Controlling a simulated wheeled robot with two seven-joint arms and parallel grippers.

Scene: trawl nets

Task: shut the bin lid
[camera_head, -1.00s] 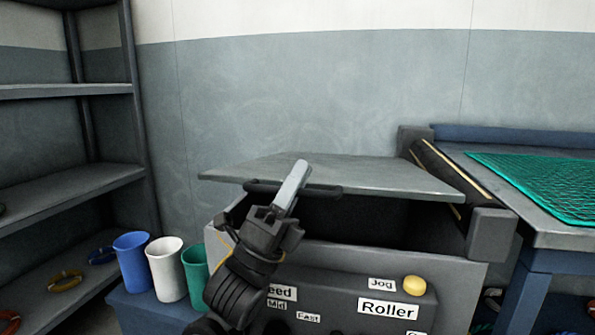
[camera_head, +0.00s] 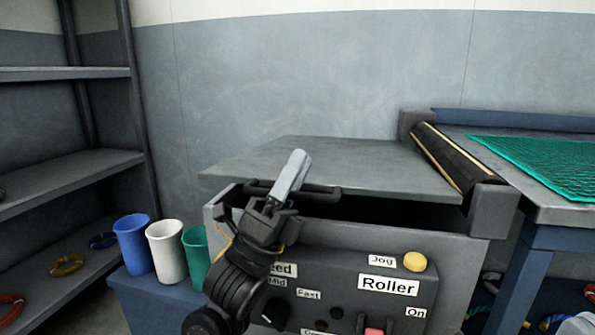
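The bin (camera_head: 452,247) is a grey box with a dark opening under its lid. The flat grey lid (camera_head: 370,167) is tilted partly open, with a narrow dark gap between its front edge and the bin's rim. A dark bar handle (camera_head: 322,195) runs along the lid's front edge. My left gripper (camera_head: 293,172) is at the handle's left part, its pale fingers over the lid's front edge. The fingers look close together, but whether they grip the handle is hard to see. My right gripper is not in view.
A control box labelled Roller (camera_head: 388,286) with a yellow button (camera_head: 414,261) is on the bin's front. Blue (camera_head: 134,244), white (camera_head: 167,251) and green (camera_head: 195,255) cups stand at left. A table with green netting (camera_head: 540,164) is at right.

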